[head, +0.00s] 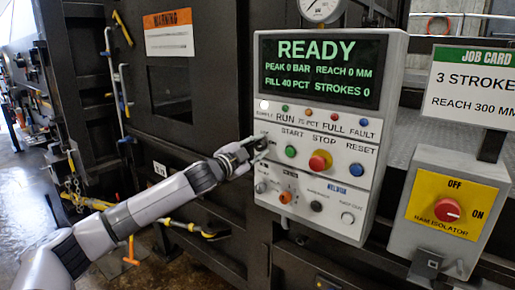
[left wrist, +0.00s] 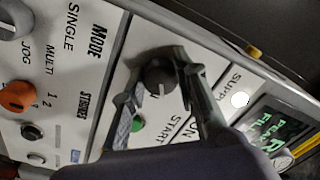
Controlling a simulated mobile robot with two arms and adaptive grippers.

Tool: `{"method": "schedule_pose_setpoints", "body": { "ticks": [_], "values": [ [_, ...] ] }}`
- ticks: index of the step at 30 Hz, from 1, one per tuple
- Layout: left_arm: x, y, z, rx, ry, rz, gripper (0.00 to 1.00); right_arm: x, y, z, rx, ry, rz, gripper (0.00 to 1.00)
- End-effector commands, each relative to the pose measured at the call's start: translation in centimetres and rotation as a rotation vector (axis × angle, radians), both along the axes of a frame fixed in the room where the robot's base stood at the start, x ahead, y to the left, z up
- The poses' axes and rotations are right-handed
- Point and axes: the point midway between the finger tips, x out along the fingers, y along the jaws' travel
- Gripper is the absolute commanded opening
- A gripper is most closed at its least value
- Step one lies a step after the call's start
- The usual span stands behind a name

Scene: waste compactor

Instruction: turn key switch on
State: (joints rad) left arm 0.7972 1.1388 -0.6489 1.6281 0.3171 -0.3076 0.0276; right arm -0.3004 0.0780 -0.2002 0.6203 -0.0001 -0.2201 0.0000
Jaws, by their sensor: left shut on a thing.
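The key switch (left wrist: 160,75) is a dark round knob with a short white mark on the control panel, beside the START button. My left gripper (left wrist: 157,88) is shut on the key switch, with one finger on each side of it in the left wrist view. In the head view my left gripper (head: 256,148) is at the panel's left edge and mostly hides the key switch. The panel screen (head: 320,70) reads READY, with strokes 0. The white supply lamp (head: 264,105) is lit. My right gripper is not in view.
Close by are the green START button (head: 290,151), red STOP button (head: 320,161), blue RESET button (head: 357,170) and an orange selector (head: 285,197). A red isolator knob (head: 447,210) on a yellow plate stands to the right, under a job card (head: 470,85).

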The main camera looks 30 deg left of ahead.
Motion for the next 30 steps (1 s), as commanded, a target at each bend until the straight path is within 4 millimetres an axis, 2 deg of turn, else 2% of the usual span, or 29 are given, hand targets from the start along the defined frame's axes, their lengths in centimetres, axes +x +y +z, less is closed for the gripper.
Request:
{"method": "schedule_pose_setpoints", "body": {
  "ticks": [2, 3, 11, 23, 30],
  "values": [
    [0.0, 0.0, 0.0, 0.001, 0.0, 0.0, 0.0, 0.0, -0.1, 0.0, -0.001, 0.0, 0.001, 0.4],
    [0.0, 0.0, 0.0, 0.0, 0.0, 0.0, 0.29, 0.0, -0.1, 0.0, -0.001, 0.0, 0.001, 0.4],
    [0.0, 0.0, 0.0, -0.001, 0.0, 0.0, 0.47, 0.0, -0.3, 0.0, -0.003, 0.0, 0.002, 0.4],
    [-0.4, 0.1, -0.1, -0.002, 0.002, 0.001, 0.48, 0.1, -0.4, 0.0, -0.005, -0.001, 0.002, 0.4],
    [-3.2, 0.2, -0.3, 0.001, 0.005, 0.0, 0.48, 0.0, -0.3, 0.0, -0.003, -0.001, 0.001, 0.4]
  ]
}}
